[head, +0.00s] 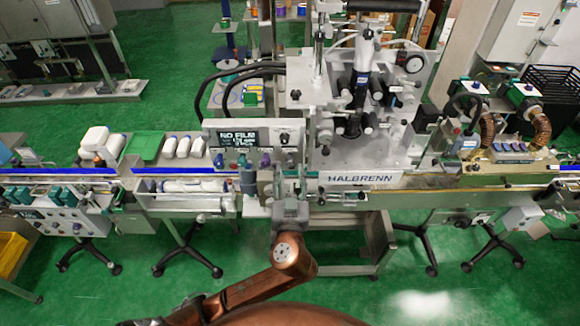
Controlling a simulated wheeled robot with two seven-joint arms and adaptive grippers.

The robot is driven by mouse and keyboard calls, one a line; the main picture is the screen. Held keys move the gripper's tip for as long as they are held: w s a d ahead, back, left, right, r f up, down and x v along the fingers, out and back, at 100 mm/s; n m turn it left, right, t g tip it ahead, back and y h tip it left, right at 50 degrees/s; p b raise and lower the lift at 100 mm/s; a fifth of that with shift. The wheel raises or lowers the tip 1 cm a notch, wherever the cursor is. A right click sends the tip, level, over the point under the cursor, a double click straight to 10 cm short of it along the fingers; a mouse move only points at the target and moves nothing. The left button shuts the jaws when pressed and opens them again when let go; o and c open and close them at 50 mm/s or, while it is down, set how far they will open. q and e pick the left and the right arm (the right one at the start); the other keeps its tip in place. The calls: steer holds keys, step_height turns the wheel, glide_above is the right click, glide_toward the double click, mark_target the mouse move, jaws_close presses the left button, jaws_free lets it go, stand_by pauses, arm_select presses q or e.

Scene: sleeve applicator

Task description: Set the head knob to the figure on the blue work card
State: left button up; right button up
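My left arm reaches up from the bottom of the head view, and my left gripper (289,186) is at the front of the labelling machine (360,178) marked HALBRENN, just right of its control panel (215,133). The fingers are small and mixed with grey machine parts, so I cannot tell whether they are open or touching anything. A dark display (238,138) on the panel reads NO FILM, with smaller lines too small to read surely. Several small coloured knobs (265,160) sit below it. I cannot single out the head knob or a blue work card. My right gripper is out of view.
A conveyor (95,171) with blue edging runs left, carrying white bottles (183,148) and a green tray (145,146). The line continues right past copper coils (541,127). Wheeled stands (185,245) are below. The green floor (120,295) is open in front.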

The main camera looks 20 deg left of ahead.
arm_select(q)
steer(key=shift+w+a, duration=0.2)
steer(key=shift+w, duration=0.5)
steer(key=shift+c, duration=0.4)
jaws_close()
